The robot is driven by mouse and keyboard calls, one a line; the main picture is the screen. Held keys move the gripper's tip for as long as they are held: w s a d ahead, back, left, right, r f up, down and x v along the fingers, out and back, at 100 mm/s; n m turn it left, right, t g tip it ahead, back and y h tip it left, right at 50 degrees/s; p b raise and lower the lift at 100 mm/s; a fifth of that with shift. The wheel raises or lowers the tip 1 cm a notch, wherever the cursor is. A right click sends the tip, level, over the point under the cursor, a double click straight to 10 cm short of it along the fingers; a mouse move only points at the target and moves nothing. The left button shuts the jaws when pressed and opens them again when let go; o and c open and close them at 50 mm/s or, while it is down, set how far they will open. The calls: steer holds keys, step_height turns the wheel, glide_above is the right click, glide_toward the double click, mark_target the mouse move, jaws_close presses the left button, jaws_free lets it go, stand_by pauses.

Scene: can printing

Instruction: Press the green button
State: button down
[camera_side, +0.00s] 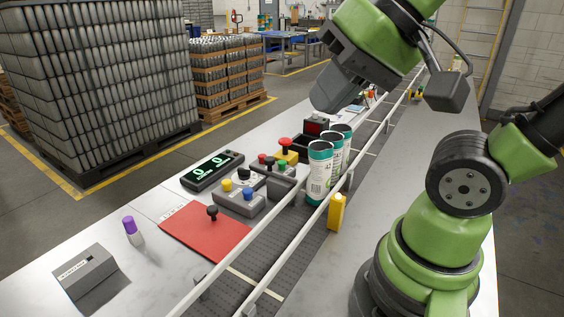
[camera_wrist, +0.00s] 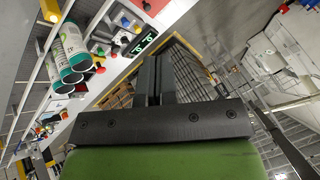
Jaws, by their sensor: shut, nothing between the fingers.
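Tall green-and-white cans (camera_side: 319,172) stand on the railed conveyor (camera_side: 281,248) right of the button. A red emergency button (camera_side: 284,142) on a yellow box stands behind it. A box with yellow and blue buttons (camera_side: 238,193) and a display (camera_side: 212,171) are nearby.

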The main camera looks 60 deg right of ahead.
steer(key=w+d+r+m+g, duration=0.1)
steer(key=w+d+m, duration=0.2)
steer(key=w+m, duration=0.6)
steer(key=m+t+y, duration=0.2)
steer(key=m+y, duration=0.1)
steer(key=m, duration=2)
glide_above(283, 161)
step_height(283, 161, down, 17)
steer(key=shift+f, duration=4.35)
steer(key=shift+f, duration=0.1)
steer(key=shift+f, duration=0.3)
